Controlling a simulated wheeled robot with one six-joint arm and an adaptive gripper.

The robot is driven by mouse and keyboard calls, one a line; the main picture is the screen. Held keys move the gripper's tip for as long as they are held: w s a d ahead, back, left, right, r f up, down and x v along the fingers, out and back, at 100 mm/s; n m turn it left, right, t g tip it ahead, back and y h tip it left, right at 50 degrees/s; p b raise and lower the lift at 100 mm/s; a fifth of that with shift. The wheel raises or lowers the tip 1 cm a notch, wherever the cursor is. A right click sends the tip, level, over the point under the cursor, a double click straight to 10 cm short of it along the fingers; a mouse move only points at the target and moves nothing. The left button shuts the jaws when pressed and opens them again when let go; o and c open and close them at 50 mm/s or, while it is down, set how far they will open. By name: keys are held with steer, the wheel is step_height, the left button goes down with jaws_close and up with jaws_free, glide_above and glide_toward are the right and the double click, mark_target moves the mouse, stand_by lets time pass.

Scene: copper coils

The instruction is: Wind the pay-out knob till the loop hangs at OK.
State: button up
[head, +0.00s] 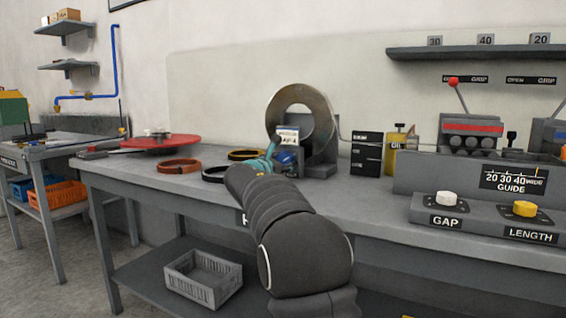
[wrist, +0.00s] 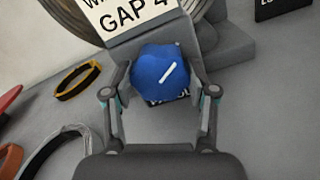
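The blue pay-out knob (wrist: 160,78), with a white pointer line slanting up to the right, sits between the fingers of my gripper (wrist: 160,92) in the wrist view. In the head view the knob (head: 287,158) is partly hidden by my arm, below a white card and the large coil (head: 325,120). A dark board (head: 366,160) with pale lettering stands right of the coil. Its words are too small to read, and I cannot make out the hanging loop.
The white card (wrist: 128,22) above the knob reads partly "GAP 4". Coloured rings, including a yellow one (wrist: 77,80), lie on the bench to the left. A console with a white GAP knob (head: 446,198) and a yellow LENGTH knob (head: 525,208) stands at right.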

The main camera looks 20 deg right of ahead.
steer(key=c, duration=0.3)
steer(key=shift+b, duration=0.3)
steer(key=m+b, duration=0.3)
steer(key=shift+f+m+b, duration=0.25)
steer(key=shift+m+b, duration=0.1)
steer(key=shift+m, duration=0.05)
steer(key=m+b, duration=0.3)
steer(key=shift+m, duration=0.3)
steer(key=shift+r+m+b, duration=0.2)
steer(key=shift+m+b, duration=1.05)
steer(key=shift+m, duration=0.45)
